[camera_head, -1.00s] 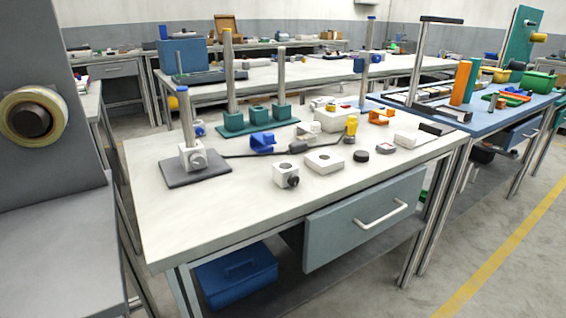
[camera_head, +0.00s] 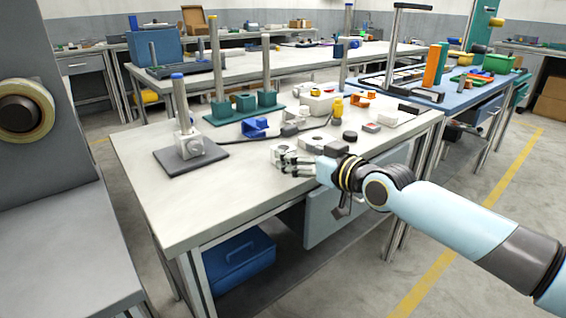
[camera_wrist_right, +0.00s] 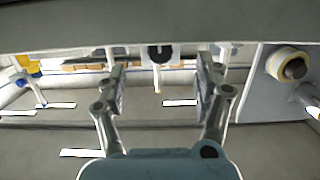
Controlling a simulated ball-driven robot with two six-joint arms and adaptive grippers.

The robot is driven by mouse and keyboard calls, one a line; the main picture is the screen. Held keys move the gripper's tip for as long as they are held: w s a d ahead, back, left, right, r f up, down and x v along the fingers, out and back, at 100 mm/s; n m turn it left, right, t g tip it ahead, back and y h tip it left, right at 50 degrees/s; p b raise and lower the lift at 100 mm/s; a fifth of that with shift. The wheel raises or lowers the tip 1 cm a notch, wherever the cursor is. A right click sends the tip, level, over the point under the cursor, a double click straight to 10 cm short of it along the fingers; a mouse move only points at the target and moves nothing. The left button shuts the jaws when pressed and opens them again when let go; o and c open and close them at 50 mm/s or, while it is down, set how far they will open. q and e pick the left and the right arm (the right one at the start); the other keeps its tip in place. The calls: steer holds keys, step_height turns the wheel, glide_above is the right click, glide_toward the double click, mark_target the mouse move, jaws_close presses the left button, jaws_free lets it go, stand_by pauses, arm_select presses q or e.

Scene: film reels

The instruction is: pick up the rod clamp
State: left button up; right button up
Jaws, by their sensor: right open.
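The rod clamp, a small white block with a dark knob, stands on the front part of the white table. In the head view it is now mostly hidden by my right gripper (camera_head: 285,162); a pale part that may be the clamp (camera_head: 279,150) shows at the fingers. My right gripper reaches in from the right, low over the table. In the right wrist view its two fingers (camera_wrist_right: 163,92) are wide apart with nothing held between them. A dark shape with a round grey mark (camera_wrist_right: 160,53) shows beyond them; I cannot tell what it is. My left gripper is out of view.
A rod stand (camera_head: 190,147) on a dark plate is left of the gripper. A blue part (camera_head: 254,128), a teal rack with rods (camera_head: 245,110), a yellow part (camera_head: 338,107) and a dark puck (camera_head: 350,136) lie behind. The table's front left is clear.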

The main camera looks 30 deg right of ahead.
steer(key=w, duration=0.1)
steer(key=w+f+b, duration=0.1)
steer(key=w+b, duration=0.1)
steer(key=w, duration=0.1)
steer(key=shift+a+f, duration=0.2)
steer(key=shift+f, duration=0.2)
steer(key=shift+w, duration=0.4)
steer(key=shift+r, duration=0.15)
steer(key=c, duration=1.4)
